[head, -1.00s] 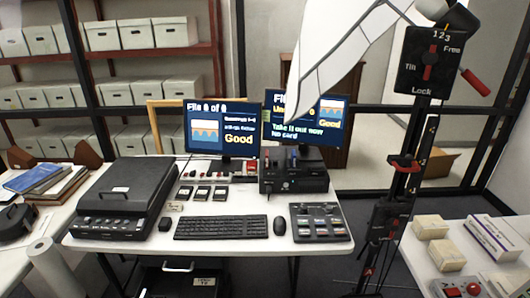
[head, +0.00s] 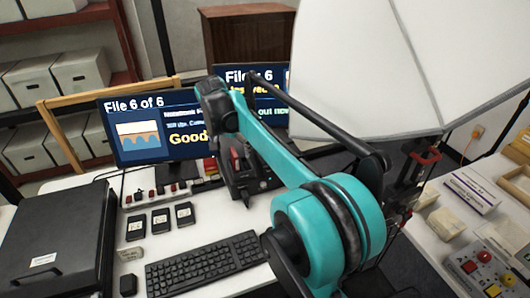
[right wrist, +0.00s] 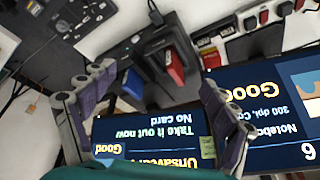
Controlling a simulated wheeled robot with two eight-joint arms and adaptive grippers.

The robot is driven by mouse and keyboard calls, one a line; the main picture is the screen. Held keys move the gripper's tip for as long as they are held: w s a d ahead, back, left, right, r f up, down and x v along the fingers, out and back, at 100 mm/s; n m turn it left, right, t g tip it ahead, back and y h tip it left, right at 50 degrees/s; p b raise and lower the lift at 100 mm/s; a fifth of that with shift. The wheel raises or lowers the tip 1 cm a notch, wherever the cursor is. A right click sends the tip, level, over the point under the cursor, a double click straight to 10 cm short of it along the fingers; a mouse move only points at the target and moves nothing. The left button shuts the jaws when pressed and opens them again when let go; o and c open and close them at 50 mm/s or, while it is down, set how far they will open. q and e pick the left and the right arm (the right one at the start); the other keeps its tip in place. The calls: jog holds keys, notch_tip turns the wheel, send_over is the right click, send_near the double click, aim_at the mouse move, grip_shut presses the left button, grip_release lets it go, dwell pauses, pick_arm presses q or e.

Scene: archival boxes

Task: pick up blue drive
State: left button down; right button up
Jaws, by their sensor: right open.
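The blue drive (right wrist: 133,84) stands upright in a black dock (right wrist: 145,50) in the right wrist view. It is beside a red drive (right wrist: 175,68). My right gripper (right wrist: 158,78) is open, with one finger at each side of the picture. The blue drive appears between the fingers, closer to the left one; I see no contact. In the head view my teal right arm reaches over the desk towards the dock (head: 252,180) and hides part of it. I cannot make out the blue drive there. My left gripper is not in view.
Two monitors (head: 150,130) stand at the back of the desk. A keyboard (head: 205,262), several small black cards (head: 160,222) and a black scanner (head: 50,240) are on it. A white umbrella-like shade (head: 400,60) hangs at upper right, above a side table (head: 440,235).

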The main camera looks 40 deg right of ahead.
jog(key=w+d+f+m+g, duration=0.1)
jog(key=w+d+f+m, duration=0.1)
jog(key=d, duration=0.4)
jog(key=w+d+f+m+g, duration=0.1)
jog(key=w+d+f+m, duration=0.2)
jog(key=d, duration=0.3)
jog(key=w+d+f+m+g+h, duration=0.1)
jog(key=w+d+f+m+g, duration=0.1)
jog(key=d+f+m, duration=0.2)
jog(key=shift+w+d+f+m, duration=0.2)
jog(key=shift+d+f, duration=0.1)
jog(key=shift+d, duration=0.35)
jog(key=shift+w+d+f+m, duration=0.1)
jog(key=shift+w+d+f, duration=0.15)
jog(key=shift+d, duration=0.4)
jog(key=b+x, duration=0.2)
jog(key=x, duration=0.3)
jog(key=shift+s+a+f+b, duration=0.2)
jog(key=shift+a+b, duration=0.1)
jog(key=shift+b, duration=0.1)
jog(key=shift+d+f, duration=0.1)
jog(key=shift+f, duration=0.1)
jog(key=shift+r, duration=0.15)
jog(key=c, duration=1.4)
